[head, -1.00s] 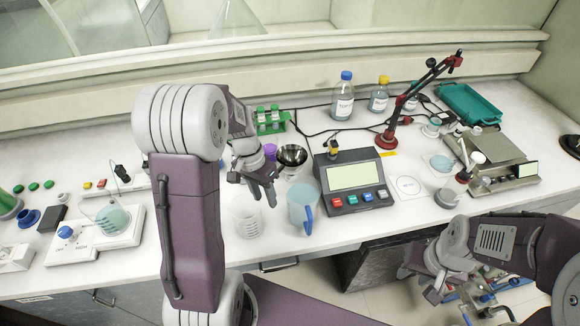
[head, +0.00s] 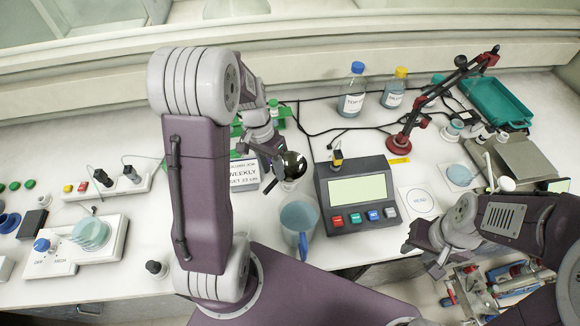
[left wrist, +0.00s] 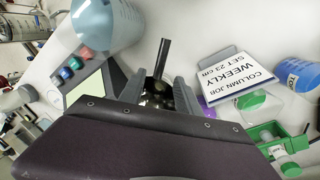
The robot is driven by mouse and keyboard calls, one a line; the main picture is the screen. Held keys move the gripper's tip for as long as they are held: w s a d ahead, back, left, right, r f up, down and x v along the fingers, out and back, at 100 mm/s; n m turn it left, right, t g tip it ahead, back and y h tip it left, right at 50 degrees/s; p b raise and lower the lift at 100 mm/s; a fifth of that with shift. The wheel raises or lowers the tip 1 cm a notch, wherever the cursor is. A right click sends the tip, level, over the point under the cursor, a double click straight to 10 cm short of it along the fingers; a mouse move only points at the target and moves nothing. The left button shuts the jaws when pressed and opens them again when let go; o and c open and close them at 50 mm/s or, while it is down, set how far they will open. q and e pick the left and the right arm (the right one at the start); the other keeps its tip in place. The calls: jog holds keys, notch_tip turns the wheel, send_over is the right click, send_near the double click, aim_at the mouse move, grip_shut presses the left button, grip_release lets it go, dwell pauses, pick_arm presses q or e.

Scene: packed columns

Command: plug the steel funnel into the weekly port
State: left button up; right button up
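The shiny steel funnel (head: 294,165) is at the centre of the head view, behind the blue beaker. My left gripper (head: 275,165) is right at it. In the left wrist view the dark funnel bowl (left wrist: 157,97) lies between my left fingers, and a narrow dark stem (left wrist: 162,58) points away beyond their tips. I cannot tell whether the fingers press on it. A card reading "COLUMN JOB WEEKLY" (head: 243,175) stands left of my left gripper; it also shows in the left wrist view (left wrist: 228,78). I cannot make out the weekly port. My right gripper (head: 424,260) is open and empty at the bench's front.
A blue beaker (head: 299,220) stands close in front of the funnel. A console (head: 357,203) is to its right, with a red jointed stand (head: 422,125) beyond. A green rack (head: 276,113) is behind. My left arm hides part of the bench. Loose cables cross the back.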

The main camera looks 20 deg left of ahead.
aim_at(276, 183)
pick_arm(q)
jog(key=shift+s+d+f, duration=0.2)
jog(key=shift+s+f, duration=0.3)
jog(key=shift+s, duration=0.05)
jog(key=shift+s+d+f, duration=0.2)
jog(key=shift+s+f, duration=0.25)
jog(key=shift+s, duration=0.05)
jog(key=shift+f, duration=0.25)
jog(key=shift+w+f, duration=0.15)
jog(key=shift+w, duration=0.05)
jog(key=f, duration=0.3)
jog(key=f+p, duration=0.1)
jog(key=shift+w+d+f, duration=0.2)
jog(key=shift+w+d, duration=0.1)
jog(key=shift+w, duration=0.1)
jog(key=shift+s+d+f, duration=0.1)
jog(key=shift+s+f, duration=0.1)
jog(key=shift+f, duration=0.15)
grip_shut()
pick_arm(e)
jog(key=shift+s+r, duration=0.65)
jog(key=shift+r, duration=0.2)
